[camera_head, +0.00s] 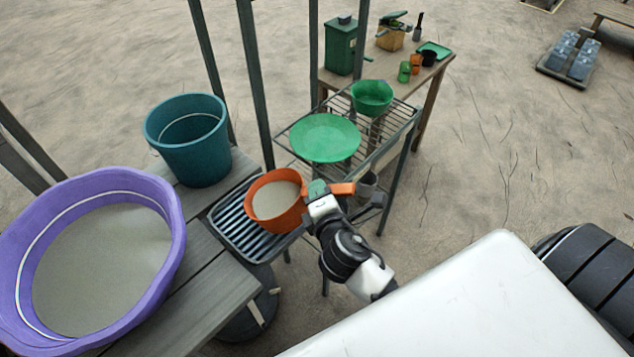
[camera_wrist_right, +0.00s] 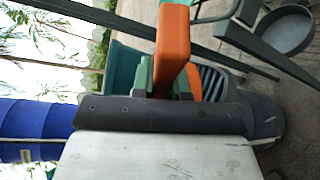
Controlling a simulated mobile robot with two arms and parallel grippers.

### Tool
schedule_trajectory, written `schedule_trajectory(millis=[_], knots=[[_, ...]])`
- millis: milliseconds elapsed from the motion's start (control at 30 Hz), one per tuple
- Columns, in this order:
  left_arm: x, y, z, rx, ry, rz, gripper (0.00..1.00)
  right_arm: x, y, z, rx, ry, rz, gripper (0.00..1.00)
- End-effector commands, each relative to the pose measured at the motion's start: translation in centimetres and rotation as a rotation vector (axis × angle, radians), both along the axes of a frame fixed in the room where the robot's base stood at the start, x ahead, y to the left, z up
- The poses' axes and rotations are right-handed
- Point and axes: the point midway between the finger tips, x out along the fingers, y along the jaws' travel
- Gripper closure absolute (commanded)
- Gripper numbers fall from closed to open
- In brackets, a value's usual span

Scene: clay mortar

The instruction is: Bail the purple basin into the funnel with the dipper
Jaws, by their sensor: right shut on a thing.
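The purple basin (camera_head: 172,215) stands at the left on the wooden bench, with a broad level of grey material inside. The orange dipper (camera_head: 283,222) holds grey material and is upright over the slatted rack beside the basin. My right gripper (camera_head: 319,190) is shut on the dipper's handle, which also shows in the right wrist view (camera_wrist_right: 174,50). Two green vessels are on the wire stand: a wide shallow one (camera_head: 325,138) and a smaller deep one (camera_head: 372,97). The deep one looks like the funnel, but I cannot be certain. My left gripper is out of view.
A teal bucket (camera_head: 188,140) stands behind the slatted rack (camera_head: 232,220). Upright posts rise between bench and wire stand (camera_head: 403,120). A table (camera_head: 435,70) with a green box and cups is farther back. Open sandy ground lies to the right.

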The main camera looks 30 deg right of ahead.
Motion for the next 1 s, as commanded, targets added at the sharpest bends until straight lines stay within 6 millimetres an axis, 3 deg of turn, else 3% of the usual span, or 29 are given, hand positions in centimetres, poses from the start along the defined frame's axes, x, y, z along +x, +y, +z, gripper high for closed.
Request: schedule_trajectory(millis=[33, 233, 1000], knots=[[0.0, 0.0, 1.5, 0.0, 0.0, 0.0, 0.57, 0.0, 0.0, 1.2, -0.018, 0.011, 0.002, 1.0], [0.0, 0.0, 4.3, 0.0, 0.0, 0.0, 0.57, -0.1, -0.2, 2.3, -0.098, 0.078, 0.001, 1.0], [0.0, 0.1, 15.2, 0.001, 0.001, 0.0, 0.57, 3.1, 3.7, 8.2, -0.487, 0.41, 0.002, 1.0]])
